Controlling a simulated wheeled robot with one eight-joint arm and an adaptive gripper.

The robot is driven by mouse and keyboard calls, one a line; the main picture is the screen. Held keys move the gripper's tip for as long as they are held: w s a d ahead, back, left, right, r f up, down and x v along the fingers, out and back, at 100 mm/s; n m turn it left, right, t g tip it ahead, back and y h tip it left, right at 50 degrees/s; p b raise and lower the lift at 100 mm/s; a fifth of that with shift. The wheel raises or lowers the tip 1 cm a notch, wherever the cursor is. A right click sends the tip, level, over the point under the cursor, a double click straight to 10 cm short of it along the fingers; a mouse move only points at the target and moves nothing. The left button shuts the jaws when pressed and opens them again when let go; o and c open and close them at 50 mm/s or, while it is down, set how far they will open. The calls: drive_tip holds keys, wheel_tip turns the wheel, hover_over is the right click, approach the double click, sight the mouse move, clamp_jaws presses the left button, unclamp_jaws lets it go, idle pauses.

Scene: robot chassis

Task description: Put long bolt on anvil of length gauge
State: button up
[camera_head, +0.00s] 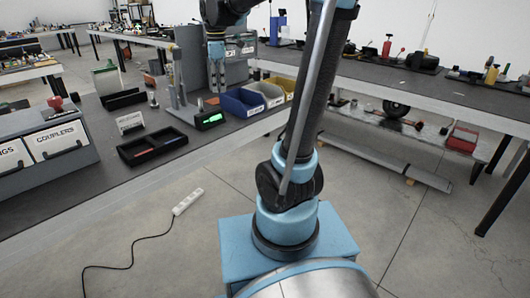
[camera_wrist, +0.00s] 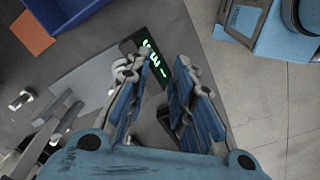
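The length gauge has a grey base plate (camera_head: 190,112), an upright post (camera_head: 170,72) and a black readout (camera_head: 210,119) with green digits. In the wrist view the readout (camera_wrist: 150,62) lies beyond the fingertips and the plate (camera_wrist: 88,88) is to the left. My gripper (camera_head: 216,87) points down above the gauge's right side. Its fingers (camera_wrist: 158,68) are apart, with no bolt visible between them. A rounded silver piece (camera_wrist: 121,70) shows by the left fingertip; I cannot tell what it is. A small silver cylinder (camera_wrist: 20,99) lies left; I cannot tell whether it is the long bolt.
Blue, white and yellow bins (camera_head: 243,103) stand right of the gauge. A black two-slot tray (camera_head: 152,145), a small sign (camera_head: 130,122) and labelled drawers (camera_head: 55,142) are to the left. An orange piece (camera_wrist: 33,32) lies by the blue bin.

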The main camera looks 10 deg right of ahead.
drive_tip(key=s+d+f+m, duration=0.7)
drive_tip(key=s+f+m, duration=0.1)
drive_tip(key=s, duration=0.4)
drive_tip(key=s+d+f+m+t, duration=0.1)
drive_tip(key=s+d+f+m, duration=0.5)
drive_tip(key=s+f, duration=0.5)
drive_tip(key=shift+s+d+f+m+t, duration=0.3)
drive_tip(key=shift+s+m, duration=0.25)
drive_tip(key=shift+m, duration=0.65)
